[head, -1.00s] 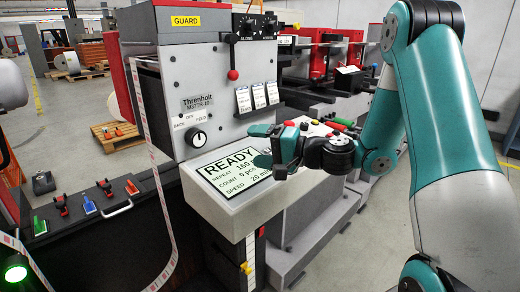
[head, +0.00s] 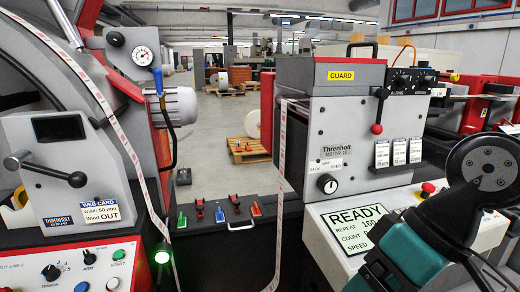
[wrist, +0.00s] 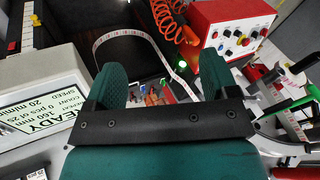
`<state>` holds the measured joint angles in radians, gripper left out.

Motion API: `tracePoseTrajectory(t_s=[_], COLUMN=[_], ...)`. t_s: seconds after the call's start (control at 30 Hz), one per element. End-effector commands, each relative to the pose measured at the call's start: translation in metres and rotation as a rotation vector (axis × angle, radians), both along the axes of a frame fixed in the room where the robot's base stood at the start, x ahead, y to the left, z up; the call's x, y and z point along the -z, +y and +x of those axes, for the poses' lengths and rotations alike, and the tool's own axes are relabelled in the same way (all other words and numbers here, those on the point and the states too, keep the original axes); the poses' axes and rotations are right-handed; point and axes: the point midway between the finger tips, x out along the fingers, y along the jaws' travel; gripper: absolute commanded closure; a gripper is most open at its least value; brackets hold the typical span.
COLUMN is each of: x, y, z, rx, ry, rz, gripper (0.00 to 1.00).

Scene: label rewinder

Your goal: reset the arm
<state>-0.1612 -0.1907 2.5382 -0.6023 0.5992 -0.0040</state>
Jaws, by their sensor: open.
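My gripper shows in the wrist view (wrist: 163,84). Its two green fingers stand wide apart with nothing held between them. In the head view my arm fills the lower right corner, bent in front of the machine's front panel; the fingertips there are not clear. The READY screen (head: 362,229) of the Threnholt machine (head: 345,130) lies just left of my arm, partly covered by it. In the wrist view the same screen (wrist: 40,118) is at the left of the fingers. Beyond the fingertips hang the printed label web (wrist: 125,35) and some coloured-handled tools.
A red-framed unit with a gauge (head: 145,57) and a panel of knobs (head: 80,268) stands at the left. The label web (head: 281,160) hangs between it and the machine. Several coloured clamps (head: 220,213) sit on the dark ledge. A green lamp (head: 162,255) glows.

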Motion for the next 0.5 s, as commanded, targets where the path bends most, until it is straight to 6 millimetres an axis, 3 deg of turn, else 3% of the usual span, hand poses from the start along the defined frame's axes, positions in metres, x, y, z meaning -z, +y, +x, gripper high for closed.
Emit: tracePoseTrajectory(t_s=[0.03, 0.17, 0.5], x=[-0.008, -0.012, -0.012], y=[-0.003, -0.012, -0.014], z=[-0.012, -0.028, -0.03], rx=[-0.028, -0.053, -0.056], ry=[-0.011, -0.012, -0.011], rz=[-0.047, -0.119, -0.13], gripper=[0.2, 0.2, 0.2])
